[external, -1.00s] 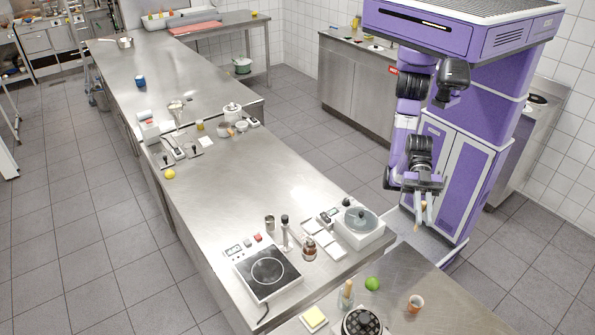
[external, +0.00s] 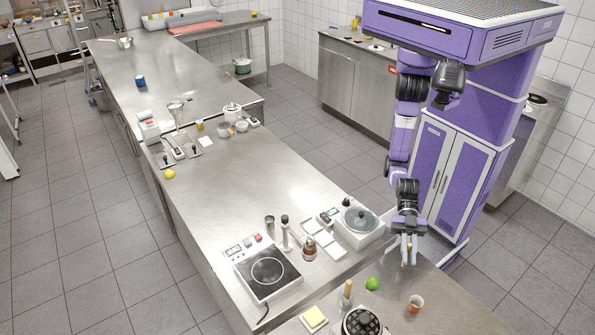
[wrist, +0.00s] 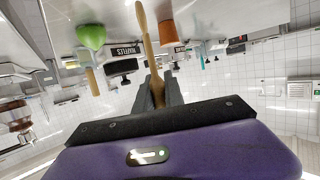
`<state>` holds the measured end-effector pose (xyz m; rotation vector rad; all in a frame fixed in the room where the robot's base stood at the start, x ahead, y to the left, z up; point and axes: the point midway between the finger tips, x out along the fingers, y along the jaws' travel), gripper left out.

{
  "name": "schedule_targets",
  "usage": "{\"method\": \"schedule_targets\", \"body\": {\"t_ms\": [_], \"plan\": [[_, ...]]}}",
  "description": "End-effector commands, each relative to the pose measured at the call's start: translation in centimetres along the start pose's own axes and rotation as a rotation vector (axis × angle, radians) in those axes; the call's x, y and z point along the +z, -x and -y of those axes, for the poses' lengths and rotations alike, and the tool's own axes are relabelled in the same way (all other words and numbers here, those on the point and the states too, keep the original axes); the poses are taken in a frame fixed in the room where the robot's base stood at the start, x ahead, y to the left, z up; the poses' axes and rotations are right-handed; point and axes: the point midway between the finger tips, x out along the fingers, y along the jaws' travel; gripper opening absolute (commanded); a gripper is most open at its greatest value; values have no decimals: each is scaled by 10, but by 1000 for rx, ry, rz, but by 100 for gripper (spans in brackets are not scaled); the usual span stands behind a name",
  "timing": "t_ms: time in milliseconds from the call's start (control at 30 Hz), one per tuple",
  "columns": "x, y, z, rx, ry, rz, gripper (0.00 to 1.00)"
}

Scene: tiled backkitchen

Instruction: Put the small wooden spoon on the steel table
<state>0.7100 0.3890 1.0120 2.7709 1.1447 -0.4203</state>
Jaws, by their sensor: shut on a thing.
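My gripper (external: 408,238) hangs over the back edge of the near steel table (external: 445,300), at the right of the external view. In the wrist view my gripper (wrist: 158,92) is shut on the small wooden spoon (wrist: 148,42), whose long, thin light-brown shape runs out past the fingertips. The part between the fingers is hidden. In the external view the spoon is too small to tell clearly from the fingers. The long steel table (external: 225,205) stands to the left of my gripper.
The long table holds a hot plate (external: 268,272) and a lidded pot (external: 360,219). The near table's right part is bare.

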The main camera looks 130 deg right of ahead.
Motion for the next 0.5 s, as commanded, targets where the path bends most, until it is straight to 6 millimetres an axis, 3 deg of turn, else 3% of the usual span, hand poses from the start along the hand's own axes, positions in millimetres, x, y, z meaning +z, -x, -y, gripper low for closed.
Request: {"method": "schedule_targets", "body": {"t_ms": [133,500], "plan": [[14,-4,0,-1,0,0,0],[17,-5,0,0,0,-1,0]]}}
